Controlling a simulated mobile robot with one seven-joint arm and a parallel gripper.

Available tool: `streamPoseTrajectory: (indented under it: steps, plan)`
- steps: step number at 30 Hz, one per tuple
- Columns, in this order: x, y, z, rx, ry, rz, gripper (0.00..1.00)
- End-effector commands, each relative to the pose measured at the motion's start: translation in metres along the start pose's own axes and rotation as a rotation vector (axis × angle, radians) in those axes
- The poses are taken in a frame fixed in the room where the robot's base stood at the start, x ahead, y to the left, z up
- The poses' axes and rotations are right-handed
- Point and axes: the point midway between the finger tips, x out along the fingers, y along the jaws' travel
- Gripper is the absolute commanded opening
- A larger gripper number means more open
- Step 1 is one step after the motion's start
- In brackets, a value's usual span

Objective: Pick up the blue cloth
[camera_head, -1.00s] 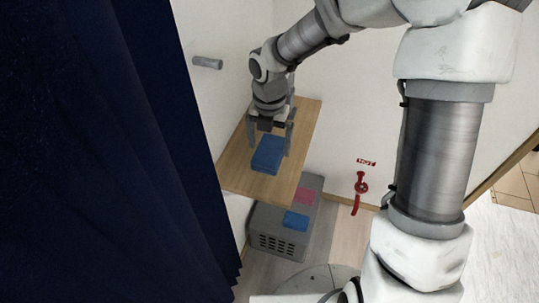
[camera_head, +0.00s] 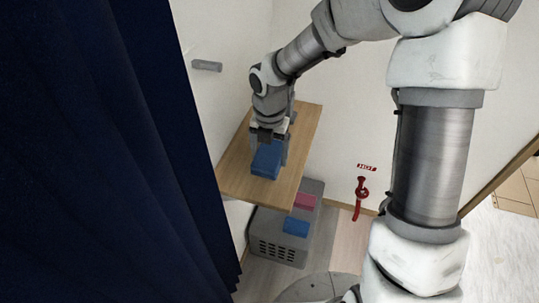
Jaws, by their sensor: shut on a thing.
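The blue cloth (camera_head: 266,161) is a folded, block-like blue piece on the wooden shelf (camera_head: 292,160). My gripper (camera_head: 268,152) points down over the shelf with its two fingers on either side of the cloth, shut on it. The far part of the cloth is hidden by my gripper. I cannot tell whether the cloth is lifted clear of the shelf. Another blue piece (camera_head: 296,227) lies lower down on a grey box, apart from my gripper.
The grey vented box (camera_head: 275,249) stands on the floor below the shelf, with a pink piece (camera_head: 305,201) on it. A dark blue curtain (camera_head: 110,160) hangs close at the left. A red handle (camera_head: 361,190) under a "HOT" label and a grey wall bar (camera_head: 207,66) are on the walls.

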Motion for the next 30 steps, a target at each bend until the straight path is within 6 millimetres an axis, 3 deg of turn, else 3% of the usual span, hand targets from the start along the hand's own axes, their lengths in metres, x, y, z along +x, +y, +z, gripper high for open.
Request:
streamPoseTrajectory:
  steps: [5,12,21,30]
  plan:
    - [-0.01,0.0,0.001,0.0,-0.002,0.001,0.3]
    - [-0.049,0.0,0.001,0.002,-0.004,0.001,0.3]
    - [-0.084,-0.067,0.009,0.007,-0.002,-0.001,0.3]
    - [-0.107,-0.108,0.014,0.003,-0.001,-0.001,0.3]
